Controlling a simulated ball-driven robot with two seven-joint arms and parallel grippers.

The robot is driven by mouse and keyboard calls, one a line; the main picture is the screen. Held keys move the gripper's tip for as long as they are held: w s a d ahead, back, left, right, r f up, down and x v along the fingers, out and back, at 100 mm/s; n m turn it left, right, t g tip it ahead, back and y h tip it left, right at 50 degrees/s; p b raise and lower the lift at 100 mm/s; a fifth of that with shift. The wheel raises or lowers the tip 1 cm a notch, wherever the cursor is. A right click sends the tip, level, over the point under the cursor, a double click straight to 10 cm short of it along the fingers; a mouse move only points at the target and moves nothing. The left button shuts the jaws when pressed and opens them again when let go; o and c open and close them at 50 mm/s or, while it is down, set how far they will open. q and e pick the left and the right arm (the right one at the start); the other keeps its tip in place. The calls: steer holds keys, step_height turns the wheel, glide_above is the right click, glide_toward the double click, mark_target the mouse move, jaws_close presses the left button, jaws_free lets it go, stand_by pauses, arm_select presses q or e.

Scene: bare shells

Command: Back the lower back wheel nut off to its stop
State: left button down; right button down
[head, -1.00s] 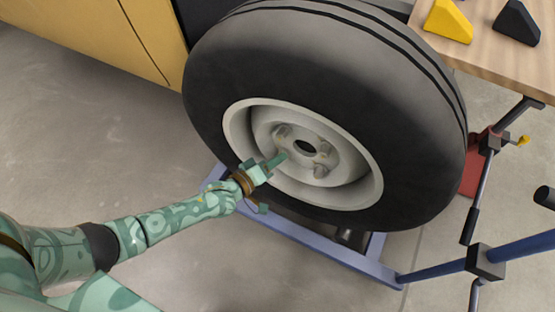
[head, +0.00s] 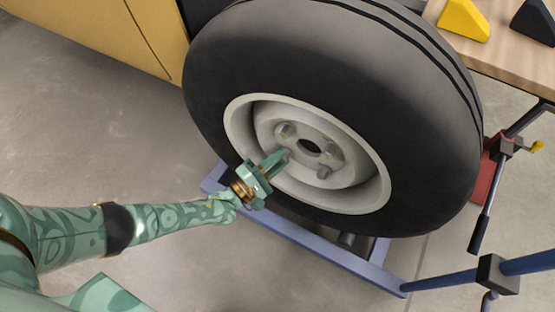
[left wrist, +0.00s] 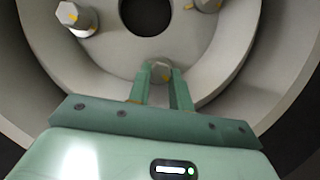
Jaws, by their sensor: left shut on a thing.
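The wheel's pale rim (head: 372,190) sits inside a black tyre (head: 420,110), with a dark centre hole and wheel nuts around it. My left gripper (head: 284,156) reaches in from the left, its fingers at the lower-left nut, which they mostly hide in the head view. In the left wrist view my left gripper (left wrist: 160,78) has its two fingers on either side of this wheel nut (left wrist: 161,70), shut on it. The nut is grey with a yellowish mark. Other nuts show at the upper left (left wrist: 75,17) and upper right (left wrist: 208,4). My right gripper is out of view.
A yellow body panel (head: 105,35) is at the upper left. A blue frame (head: 320,248) lies below the tyre. A wooden bench (head: 490,58) with yellow (head: 464,20) and black (head: 536,20) wedges is at the upper right, beside a red stand (head: 484,178). Open floor lies at left.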

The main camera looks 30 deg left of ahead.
arm_select(q)
steer(key=shift+f+n+t, duration=0.2)
steer(key=shift+n+t, duration=0.3)
steer(key=shift+n, duration=0.7)
steer(key=c, duration=1.3)
jaws_free()
steer(key=shift+o, duration=0.2)
steer(key=v, duration=1.6)
steer(key=shift+s+p, duration=0.2)
steer(key=shift+p, duration=0.15)
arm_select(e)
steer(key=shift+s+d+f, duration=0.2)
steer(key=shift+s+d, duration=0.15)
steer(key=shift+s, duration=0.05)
